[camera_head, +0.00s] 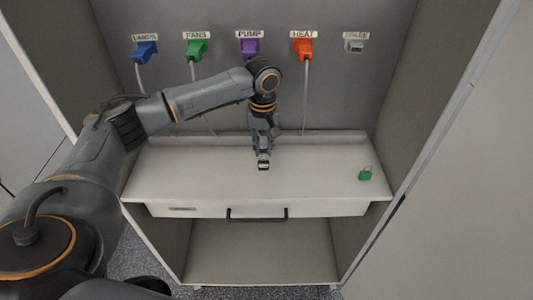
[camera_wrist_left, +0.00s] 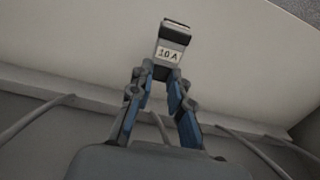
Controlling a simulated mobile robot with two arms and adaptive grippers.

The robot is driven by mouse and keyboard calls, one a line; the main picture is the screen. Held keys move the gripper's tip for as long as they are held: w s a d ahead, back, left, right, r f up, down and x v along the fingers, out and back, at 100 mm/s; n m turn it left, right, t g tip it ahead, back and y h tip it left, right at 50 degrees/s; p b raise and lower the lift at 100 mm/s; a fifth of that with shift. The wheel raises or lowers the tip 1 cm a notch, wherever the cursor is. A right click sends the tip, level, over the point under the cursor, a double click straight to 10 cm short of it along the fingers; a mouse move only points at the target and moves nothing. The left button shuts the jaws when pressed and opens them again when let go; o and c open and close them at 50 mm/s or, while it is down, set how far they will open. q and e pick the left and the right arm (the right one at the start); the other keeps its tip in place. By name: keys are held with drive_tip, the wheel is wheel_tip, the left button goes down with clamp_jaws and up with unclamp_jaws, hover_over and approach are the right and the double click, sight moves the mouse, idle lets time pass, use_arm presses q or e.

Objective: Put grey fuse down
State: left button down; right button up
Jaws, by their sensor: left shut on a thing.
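A grey fuse (camera_wrist_left: 172,52) with a white "10 A" label is held between the fingertips of my left gripper (camera_wrist_left: 162,75) in the left wrist view. In the head view my left gripper (camera_head: 262,150) points down over the middle of the white shelf (camera_head: 190,178), with the fuse (camera_head: 263,165) at its tips. I cannot tell whether the fuse touches the shelf surface. My right gripper is not in view.
A green padlock-like item (camera_head: 365,173) lies at the shelf's right. Blue (camera_head: 146,51), green (camera_head: 196,49), purple (camera_head: 249,48) and orange (camera_head: 302,48) plugs and a grey spare socket (camera_head: 354,46) line the back wall. A drawer handle (camera_head: 257,215) is in front. The shelf's left side is clear.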

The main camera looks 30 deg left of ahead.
sight(267, 155)
use_arm(q)
drive_tip(key=shift+w+f, duration=0.55)
drive_tip(key=shift+f, duration=0.05)
drive_tip(key=shift+w+d+f+p, duration=0.15)
drive_tip(key=shift+f+p, duration=0.35)
drive_tip(key=shift+f, duration=1.3)
drive_tip(key=shift+f, duration=0.1)
drive_tip(key=c, duration=1.3)
unclamp_jaws()
drive_tip(key=shift+o, duration=0.2)
wheel_tip(267, 155, up, 12)
drive_tip(key=b, duration=0.1)
drive_tip(key=shift+b, duration=0.35)
